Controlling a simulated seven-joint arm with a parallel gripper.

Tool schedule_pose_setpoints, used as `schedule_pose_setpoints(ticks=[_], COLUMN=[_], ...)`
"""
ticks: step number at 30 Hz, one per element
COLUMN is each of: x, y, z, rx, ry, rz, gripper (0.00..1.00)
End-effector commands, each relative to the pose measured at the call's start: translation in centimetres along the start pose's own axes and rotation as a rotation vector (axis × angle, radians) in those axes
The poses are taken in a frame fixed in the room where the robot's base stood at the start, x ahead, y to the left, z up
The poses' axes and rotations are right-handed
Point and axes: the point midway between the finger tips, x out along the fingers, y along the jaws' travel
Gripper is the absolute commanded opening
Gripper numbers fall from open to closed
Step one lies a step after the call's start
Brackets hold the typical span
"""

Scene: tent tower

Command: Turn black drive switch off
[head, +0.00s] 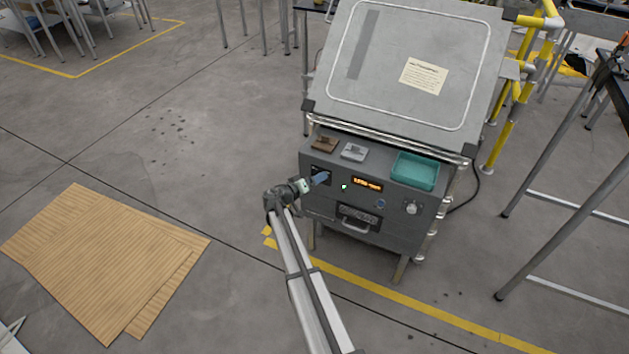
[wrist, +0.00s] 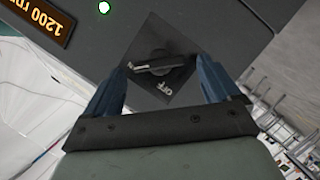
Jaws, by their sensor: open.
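The black drive switch (wrist: 155,66) shows in the wrist view as a dark rotary knob with a light bar, on a black square plate marked OFF. I cannot tell whether the fingertips touch the knob. In the head view my gripper (head: 321,178) points at the panel from the left.
A green lamp (head: 344,187) is lit beside an orange display (head: 367,184), which reads 1200 rpm in the wrist view. A teal tray (head: 415,171) and two small blocks sit on the machine's top ledge. A silver knob (head: 412,208) and drawer handle (head: 358,219) are lower.

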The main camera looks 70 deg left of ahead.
Motion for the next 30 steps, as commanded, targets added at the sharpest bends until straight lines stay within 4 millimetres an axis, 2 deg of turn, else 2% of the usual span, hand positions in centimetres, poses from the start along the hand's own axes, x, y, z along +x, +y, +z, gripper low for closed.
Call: schedule_pose_setpoints(ticks=[4, 13, 30], x=[0.78, 0.88, 0.86], y=[0.00, 0.04, 0.03], z=[0.02, 0.04, 0.04], rx=[0.000, 0.000, 0.000], ry=[0.000, -0.001, -0.001], rz=[0.000, 0.000, 0.000], gripper=[0.89, 0.89, 0.36])
